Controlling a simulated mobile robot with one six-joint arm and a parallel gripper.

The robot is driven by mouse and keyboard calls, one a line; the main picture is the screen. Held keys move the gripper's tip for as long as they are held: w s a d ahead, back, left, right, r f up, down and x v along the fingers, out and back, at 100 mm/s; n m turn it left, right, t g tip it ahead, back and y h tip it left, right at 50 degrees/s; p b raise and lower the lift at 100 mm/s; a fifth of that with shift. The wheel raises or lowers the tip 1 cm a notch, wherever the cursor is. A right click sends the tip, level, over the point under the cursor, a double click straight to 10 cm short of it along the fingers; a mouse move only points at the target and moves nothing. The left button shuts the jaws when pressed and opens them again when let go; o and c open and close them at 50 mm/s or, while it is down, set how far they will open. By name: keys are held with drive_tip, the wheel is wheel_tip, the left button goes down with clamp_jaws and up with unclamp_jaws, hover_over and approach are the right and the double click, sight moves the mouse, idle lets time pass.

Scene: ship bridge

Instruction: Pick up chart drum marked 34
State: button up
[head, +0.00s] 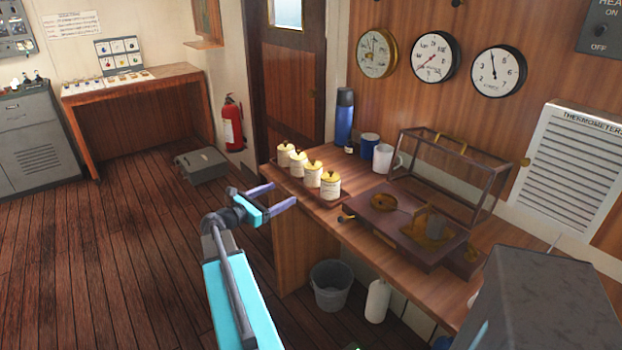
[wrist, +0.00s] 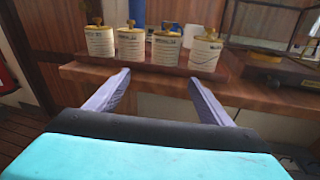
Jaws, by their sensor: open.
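Several cream chart drums with yellow lids stand upright in a row on a wooden tray (head: 287,180) at the left end of the desk. In the head view they are the first drum (head: 285,155), second (head: 297,164), third (head: 312,174) and the nearest (head: 330,186). In the wrist view they also stand in a row, the rightmost drum (wrist: 205,54) nearest. Their labels are too small to read, so I cannot tell which is marked 34. My gripper (head: 286,195) is open and empty, in front of the desk edge, apart from the drums. Its fingers also show in the wrist view (wrist: 158,92).
A blue flask (head: 344,117), a blue tin (head: 369,145) and a white mug (head: 382,158) stand behind the drums. A recorder with an open glass cover (head: 455,165) sits to their right. A grey bucket (head: 330,288) is under the desk.

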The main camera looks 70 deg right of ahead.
sight(313, 168)
drive_tip(key=shift+n+g+h, duration=0.3)
drive_tip(key=shift+g+h, duration=0.1)
drive_tip(key=r, duration=0.1)
drive_tip(key=s+d+r, duration=0.1)
drive_tip(key=d+r, duration=0.1)
drive_tip(key=r, duration=0.1)
drive_tip(key=shift+s, duration=0.35)
drive_tip(key=shift+f, duration=0.1)
drive_tip(key=shift+p+x, duration=0.8)
drive_tip(key=shift+x, duration=3.35)
drive_tip(key=shift+p+x, duration=0.65)
drive_tip(key=shift+x, duration=2.15)
drive_tip(key=c, duration=1.3)
